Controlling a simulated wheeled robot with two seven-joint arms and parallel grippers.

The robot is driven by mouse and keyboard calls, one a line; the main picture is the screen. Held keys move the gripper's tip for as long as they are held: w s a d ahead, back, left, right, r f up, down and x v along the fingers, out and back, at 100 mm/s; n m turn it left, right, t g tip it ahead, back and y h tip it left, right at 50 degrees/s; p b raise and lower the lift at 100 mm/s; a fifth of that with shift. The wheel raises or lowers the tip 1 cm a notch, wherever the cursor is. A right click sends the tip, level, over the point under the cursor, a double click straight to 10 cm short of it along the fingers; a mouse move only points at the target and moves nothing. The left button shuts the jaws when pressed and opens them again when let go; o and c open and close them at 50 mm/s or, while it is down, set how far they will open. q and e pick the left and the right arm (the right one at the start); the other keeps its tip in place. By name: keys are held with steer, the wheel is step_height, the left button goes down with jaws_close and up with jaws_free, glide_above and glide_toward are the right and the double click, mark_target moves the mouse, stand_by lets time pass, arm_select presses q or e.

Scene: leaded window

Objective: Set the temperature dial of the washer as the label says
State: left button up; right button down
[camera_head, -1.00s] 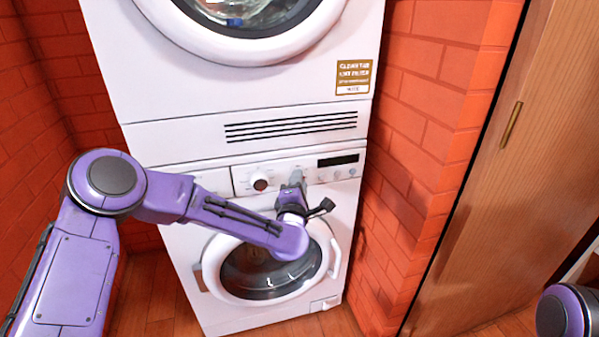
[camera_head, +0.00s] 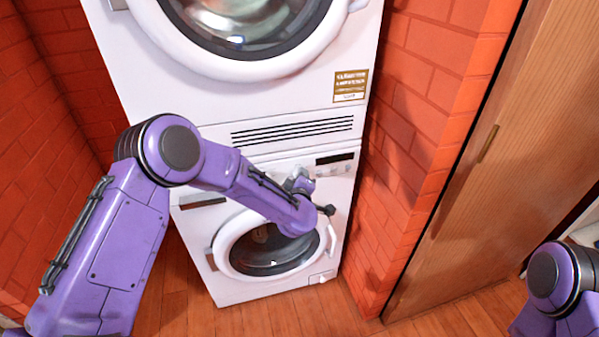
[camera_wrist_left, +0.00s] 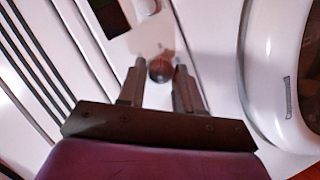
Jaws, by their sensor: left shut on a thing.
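The lower white washer (camera_head: 240,292) has a round glass door and a control strip above it. A tan label (camera_head: 350,86) is on the machine above; its print is too small to read. My left gripper (camera_head: 298,178) is at the control strip, its forearm covering much of it. In the left wrist view, the left gripper (camera_wrist_left: 160,76) is shut on a small dark round dial (camera_wrist_left: 160,68) with a thin red mark. The marks around this dial are too blurred to read. My right gripper is out of view; only part of its arm shows at the lower right.
A dark display (camera_head: 334,159) sits at the right of the strip, and it also shows in the wrist view (camera_wrist_left: 110,16). Another light knob (camera_wrist_left: 146,7) is close by. A brick wall (camera_head: 410,150) and a wooden door (camera_head: 470,210) stand on the right.

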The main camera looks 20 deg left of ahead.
arm_select(q)
steer(key=shift+m+g+p, duration=0.3)
steer(key=shift+m+p, duration=0.2)
steer(key=shift+p, duration=0.05)
steer(key=shift+f, duration=0.1)
steer(key=o, duration=1)
steer(key=shift+o, duration=0.2)
steer(key=v, duration=1)
steer(key=shift+s+d, duration=0.2)
